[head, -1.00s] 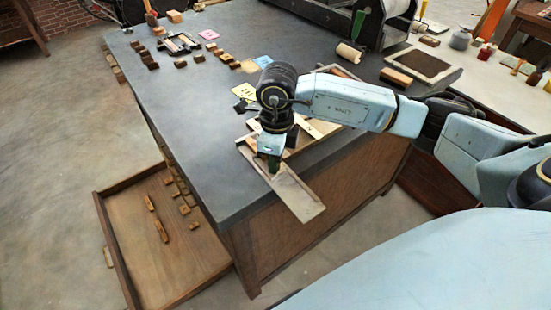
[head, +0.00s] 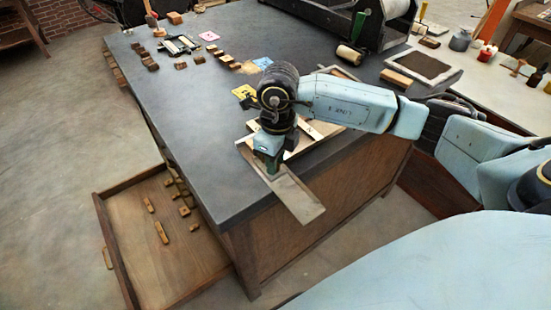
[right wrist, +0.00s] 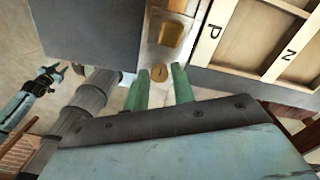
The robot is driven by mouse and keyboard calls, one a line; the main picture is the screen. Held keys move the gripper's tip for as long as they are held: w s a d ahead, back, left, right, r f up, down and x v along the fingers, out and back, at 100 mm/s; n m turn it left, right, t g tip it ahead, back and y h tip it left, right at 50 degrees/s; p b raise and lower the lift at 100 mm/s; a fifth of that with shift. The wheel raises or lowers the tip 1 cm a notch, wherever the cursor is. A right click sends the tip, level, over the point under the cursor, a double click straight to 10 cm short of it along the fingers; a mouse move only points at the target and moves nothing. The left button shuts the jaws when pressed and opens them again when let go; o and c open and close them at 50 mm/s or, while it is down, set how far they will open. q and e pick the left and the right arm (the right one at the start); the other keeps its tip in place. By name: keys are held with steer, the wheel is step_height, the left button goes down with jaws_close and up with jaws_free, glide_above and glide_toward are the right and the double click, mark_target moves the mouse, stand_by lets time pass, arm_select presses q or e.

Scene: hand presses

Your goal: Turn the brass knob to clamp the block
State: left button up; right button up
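The brass knob (right wrist: 160,74) is a small slotted disc near the end of a pale metal strip, which also shows in the head view (head: 298,197). My right gripper (right wrist: 161,72) points down at it, with green fingers apart on either side of the knob and a gap showing at each side. In the head view my right gripper (head: 270,168) hides the knob. A wooden piece with a recess, perhaps the block (right wrist: 172,32), lies beyond the knob on the strip. My left gripper (right wrist: 54,74) is small at the left of the right wrist view, its fingers seemingly apart.
A wooden lettered frame (right wrist: 236,42) lies beside the strip. The strip overhangs the front corner of the dark tabletop (head: 200,130). An open drawer (head: 140,240) juts out below left.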

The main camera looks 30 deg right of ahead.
steer(key=shift+o, duration=0.2)
steer(key=shift+r, duration=0.1)
step_height(320, 180, up, 13)
steer(key=shift+d, duration=0.15)
stand_by(0.3)
steer(key=shift+s+r, duration=0.1)
stand_by(0.3)
